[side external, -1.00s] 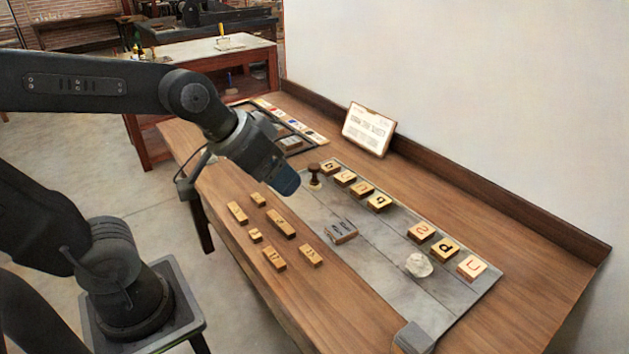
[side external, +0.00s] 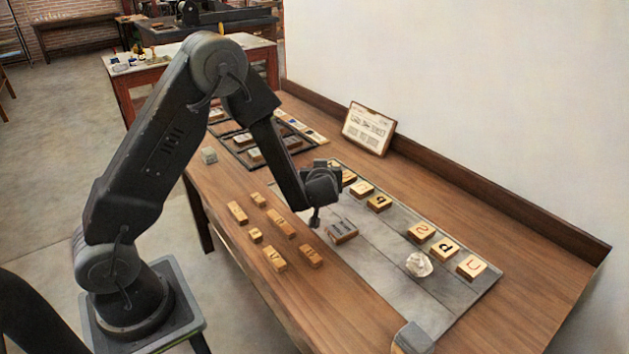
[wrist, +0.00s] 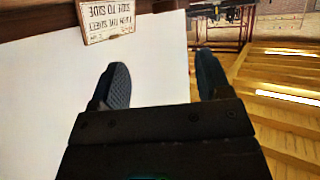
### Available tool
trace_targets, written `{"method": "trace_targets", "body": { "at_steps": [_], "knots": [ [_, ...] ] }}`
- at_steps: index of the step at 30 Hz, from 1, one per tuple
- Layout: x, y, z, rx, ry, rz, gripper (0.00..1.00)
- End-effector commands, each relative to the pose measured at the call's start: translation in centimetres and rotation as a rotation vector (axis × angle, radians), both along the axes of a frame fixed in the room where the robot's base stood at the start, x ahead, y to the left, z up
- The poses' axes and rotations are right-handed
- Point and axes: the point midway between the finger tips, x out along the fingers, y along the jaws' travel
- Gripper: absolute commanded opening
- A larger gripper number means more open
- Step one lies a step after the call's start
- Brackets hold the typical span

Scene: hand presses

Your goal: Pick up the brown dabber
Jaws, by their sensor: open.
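The brown dabber does not show in either view now. The dark end of my arm covers the spot at the far end of the grey slab (side external: 395,280) where the dabber stood upright a second ago. My gripper (wrist: 162,75) is open in the wrist view, with nothing between its two dark fingers. Behind the fingers are mostly white wall and the small propped card, which appears upside down. In the side view my wrist hangs low over the slab's far-left part; the fingertips cannot be made out there.
Wooden letter blocks (side external: 422,232) line the slab's wall side. A dark labelled block (side external: 340,232) and a whitish lump (side external: 419,265) lie on the slab. Several wooden pieces (side external: 275,259) lie on the table nearer my base. The card (side external: 368,128) leans near the wall ledge.

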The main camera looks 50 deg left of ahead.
Motion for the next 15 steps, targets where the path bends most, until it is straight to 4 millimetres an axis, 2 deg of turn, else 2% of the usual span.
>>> {"method": "trace_targets", "body": {
  "at_steps": [5,12,15],
  "knots": [
    [0.7,1.8,-1.1,0.017,0.005,0.022,0.71],
    [3.1,5.4,-2.8,0.015,0.004,0.019,0.71],
    [3.8,6.3,-3.3,0.014,0.003,0.016,0.71]
  ]
}}
